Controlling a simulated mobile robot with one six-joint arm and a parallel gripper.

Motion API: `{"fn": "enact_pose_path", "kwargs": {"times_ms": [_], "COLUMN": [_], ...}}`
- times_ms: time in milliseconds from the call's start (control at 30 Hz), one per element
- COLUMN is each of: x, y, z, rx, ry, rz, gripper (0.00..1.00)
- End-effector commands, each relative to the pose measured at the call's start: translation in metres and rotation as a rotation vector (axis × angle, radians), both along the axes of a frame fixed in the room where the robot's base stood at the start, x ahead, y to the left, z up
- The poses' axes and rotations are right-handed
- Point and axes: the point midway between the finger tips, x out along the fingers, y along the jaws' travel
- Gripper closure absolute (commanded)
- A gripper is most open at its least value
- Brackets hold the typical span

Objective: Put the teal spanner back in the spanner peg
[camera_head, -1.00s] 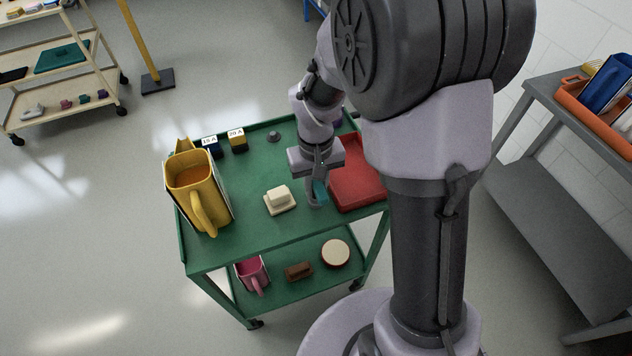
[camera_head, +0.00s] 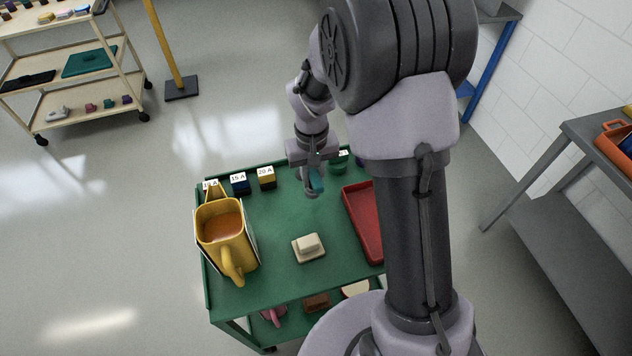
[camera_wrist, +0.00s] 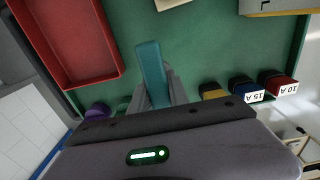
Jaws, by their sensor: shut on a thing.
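My gripper (camera_head: 311,188) is shut on the teal spanner (camera_head: 317,180) and holds it over the back part of the green cart top (camera_head: 280,215). In the wrist view the spanner (camera_wrist: 151,72) shows as a flat teal bar reaching out from between the grey fingers of the gripper (camera_wrist: 160,92). The end of the spanner inside the grip is hidden. I cannot make out the spanner peg now; my gripper covers part of the cart's back edge.
A red tray (camera_head: 362,222) lies right of my gripper. Labelled fuse blocks, including the 20 A block (camera_head: 267,180), line the back edge. A green piece (camera_head: 338,164) stands behind. A yellow jug (camera_head: 222,240) and a cream block (camera_head: 309,244) stand nearer.

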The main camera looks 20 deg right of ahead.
Motion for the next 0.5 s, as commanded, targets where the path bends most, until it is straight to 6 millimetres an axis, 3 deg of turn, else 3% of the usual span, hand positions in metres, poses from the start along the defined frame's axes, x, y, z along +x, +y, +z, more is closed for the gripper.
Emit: {"fn": "enact_pose_path", "kwargs": {"times_ms": [33, 300, 500], "x": [0.008, 0.061, 0.093], "y": [0.000, 0.000, 0.000], "z": [0.011, 0.038, 0.046], "rx": [0.000, 0.000, 0.000], "ry": [0.001, 0.000, -0.001], "rz": [0.000, 0.001, 0.000], "gripper": [1.00, 1.00, 1.00]}}
